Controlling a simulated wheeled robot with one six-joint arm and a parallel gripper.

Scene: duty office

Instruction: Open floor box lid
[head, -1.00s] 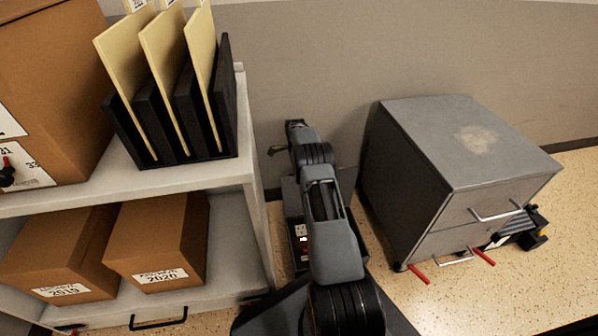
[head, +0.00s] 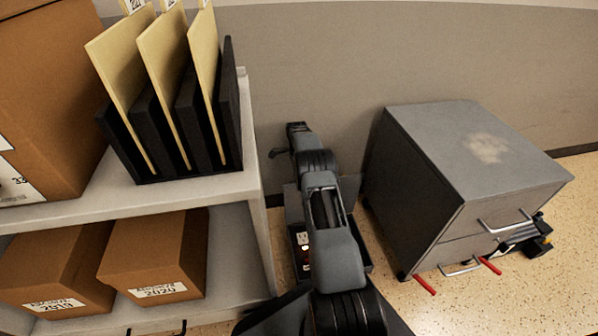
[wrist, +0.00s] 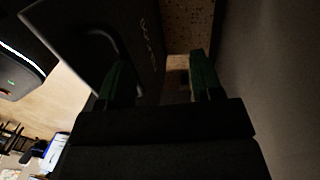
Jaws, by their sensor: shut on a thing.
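The floor box (head: 304,262) stands open on the floor between the shelf and the grey cabinet. The exact contact is too dark to see.
The grey drawer cabinet (head: 470,150) stands close on the right, with red rods (head: 425,285) sticking out low. The white shelf (head: 215,180) with files and brown boxes stands on the left. The wall (head: 320,60) is close behind. Speckled floor is clear at front right.

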